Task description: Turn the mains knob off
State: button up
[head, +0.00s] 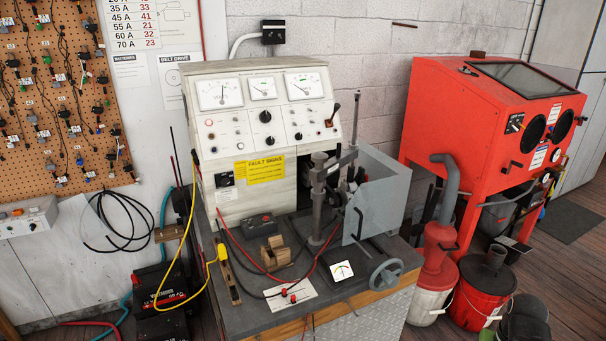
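The cream test bench (207,107) stands mid-view against the block wall. A black rotary switch on a dark plate (225,180) is low on its left front, left of the yellow fault-signs label (260,170). A larger round black knob (265,116) sits in the middle of the panel, below the meters, with a second one (298,136) lower right. I cannot read which is the mains knob, nor its setting. My gripper is not in view.
Red and black leads and a yellow cable (189,235) hang around the bench's front and left. The bench top holds a vise post (317,200), clear guard (375,195) and handwheel (386,273). A red blast cabinet (440,110) and buckets (483,290) stand right.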

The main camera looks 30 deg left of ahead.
aim_at(225, 182)
jog(key=z, duration=0.1)
jog(key=k, duration=1.4)
jog(key=u, duration=1.35)
jog(key=i, duration=1.55)
jog(key=u, duration=4.55)
jog(key=i, duration=0.1)
jog(key=z, duration=3.05)
